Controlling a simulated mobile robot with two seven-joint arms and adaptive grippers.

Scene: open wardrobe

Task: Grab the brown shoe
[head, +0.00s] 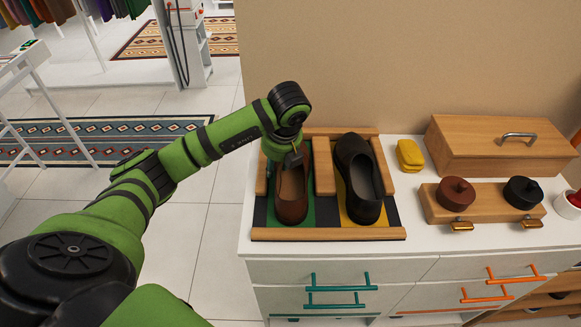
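The brown shoe (291,196) sits on the green section of a wood-framed shoe tray (330,234) on the white dresser top. A black shoe (361,190) sits on the yellow section to its right. My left gripper (284,166) is at the far end of the brown shoe, pointing down close over its heel opening. The wrist and arm hide most of the fingers, so I cannot tell whether they are open, shut or touching the shoe. My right gripper is not in view.
Right of the tray are a folded yellow item (409,155), a wooden box with a metal handle (500,146), a wooden stand with round tins (482,203) and a white bowl (568,206). A beige wall stands behind. Drawers with teal and orange handles are below.

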